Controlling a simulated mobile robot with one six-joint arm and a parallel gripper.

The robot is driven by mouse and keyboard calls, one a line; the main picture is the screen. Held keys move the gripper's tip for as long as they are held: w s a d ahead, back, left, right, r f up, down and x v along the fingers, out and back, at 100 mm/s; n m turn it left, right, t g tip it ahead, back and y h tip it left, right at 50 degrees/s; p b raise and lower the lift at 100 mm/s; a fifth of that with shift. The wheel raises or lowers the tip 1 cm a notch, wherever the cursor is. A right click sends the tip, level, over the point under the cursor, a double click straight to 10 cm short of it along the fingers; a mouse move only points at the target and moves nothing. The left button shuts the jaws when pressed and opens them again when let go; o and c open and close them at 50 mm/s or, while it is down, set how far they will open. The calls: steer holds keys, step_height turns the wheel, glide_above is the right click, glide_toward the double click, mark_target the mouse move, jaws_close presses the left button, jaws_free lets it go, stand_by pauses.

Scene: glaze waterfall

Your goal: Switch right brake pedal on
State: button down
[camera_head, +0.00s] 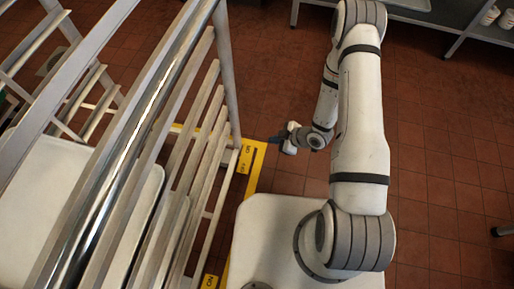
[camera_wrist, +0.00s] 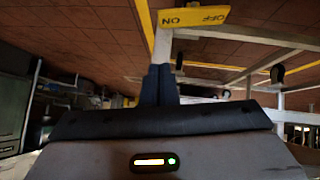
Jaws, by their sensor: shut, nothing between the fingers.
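A yellow plate (camera_head: 246,157) with ON and OFF lettering lies low at the foot of the rack post, in the head view. In the wrist view a yellow ON/OFF pedal (camera_wrist: 195,17) appears upside down, just beyond and above the fingertips. My gripper (camera_head: 277,142) is just right of the yellow plate in the head view. Its dark fingers (camera_wrist: 158,72) are shut with nothing between them. I cannot tell whether the fingers touch the pedal, nor which way it is tilted.
A metal rack (camera_head: 225,75) with slanted rails and pale boards fills the left. Another yellow labelled plate (camera_head: 210,281) is at its near foot. A metal table (camera_head: 460,25) stands at the upper right. Red tiled floor (camera_head: 440,150) to the right is clear.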

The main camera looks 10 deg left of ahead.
steer(key=shift+s+f, duration=0.1)
steer(key=shift+s, duration=0.05)
steer(key=shift+a+f, duration=0.1)
steer(key=b, duration=0.4)
glide_above(251, 146)
steer(key=s+d, duration=0.1)
steer(key=d, duration=0.1)
step_height(251, 146, down, 8)
steer(key=f, duration=0.1)
steer(key=f+b, duration=0.1)
steer(key=shift+w+d+f+b, duration=0.15)
steer(key=shift+d+f+b, duration=0.15)
steer(key=shift+d+f, duration=0.1)
